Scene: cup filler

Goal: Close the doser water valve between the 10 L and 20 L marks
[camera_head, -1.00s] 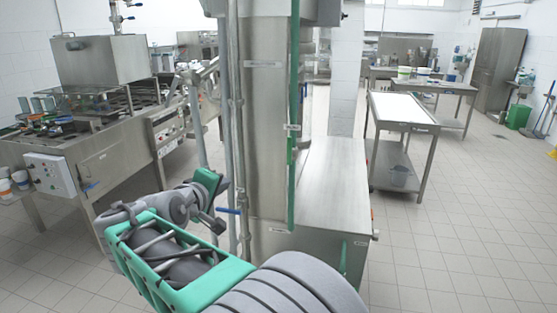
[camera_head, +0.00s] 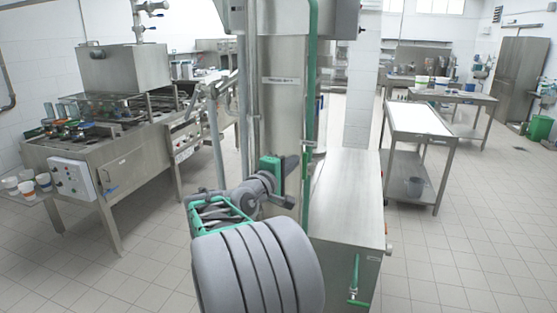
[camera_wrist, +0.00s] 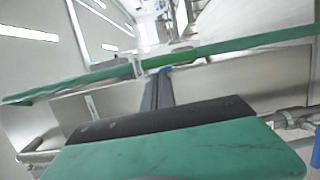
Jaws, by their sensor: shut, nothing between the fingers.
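The doser is a tall stainless column (camera_head: 283,110) in the middle of the head view. A green vertical tube (camera_head: 311,80) runs down its right side, with a small label (camera_head: 309,143) on it; the 10 L and 20 L marks and the water level cannot be read. My gripper (camera_head: 291,166) is shut and empty, in front of the column's lower part, left of the tube. In the wrist view its dark fingers (camera_wrist: 158,92) point at a long green bar (camera_wrist: 225,46). A small blue piece (camera_wrist: 165,70) shows beside the fingertips. The blue valve handle is not visible in the head view.
A steel box (camera_head: 345,195) with a green-handled tap (camera_head: 356,285) stands right of the column. A filling machine (camera_head: 110,150) is at left and a white-topped table (camera_head: 418,119) at right.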

